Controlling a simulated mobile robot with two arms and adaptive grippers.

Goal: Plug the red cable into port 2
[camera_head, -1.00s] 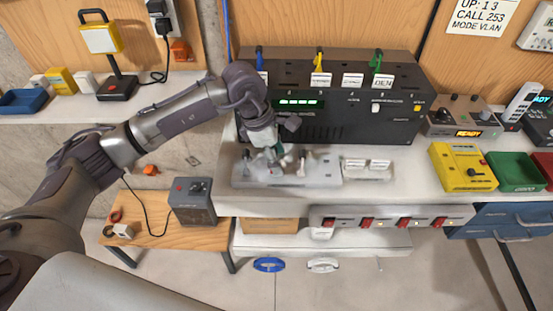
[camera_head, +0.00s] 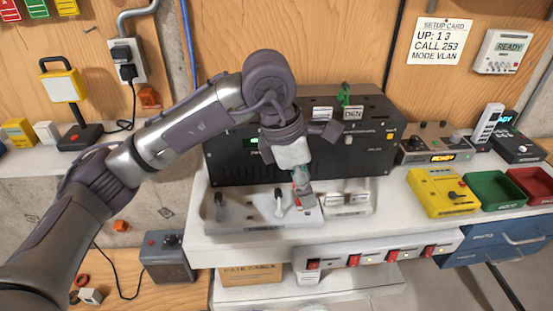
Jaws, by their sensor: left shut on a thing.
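My left gripper (camera_head: 303,194) is shut, pointing down over the grey tray (camera_head: 240,212) in front of the black panel box (camera_head: 355,150). A small bit of red shows at its fingers, which I take for the red cable (camera_head: 296,175); most of it is hidden by the fingers. A green cable (camera_head: 344,94) stands on top of the box near white labels. My arm hides much of the box's left part and front, and I cannot make out port 2. My right gripper is not in view.
A white block with labels (camera_head: 348,202) sits right of the tray. Farther right are a yellow box (camera_head: 443,193), a green bin (camera_head: 495,190) and a red bin (camera_head: 532,186). A red-switch power strip (camera_head: 375,258) runs below the bench edge. A setup card (camera_head: 443,41) hangs on the wall.

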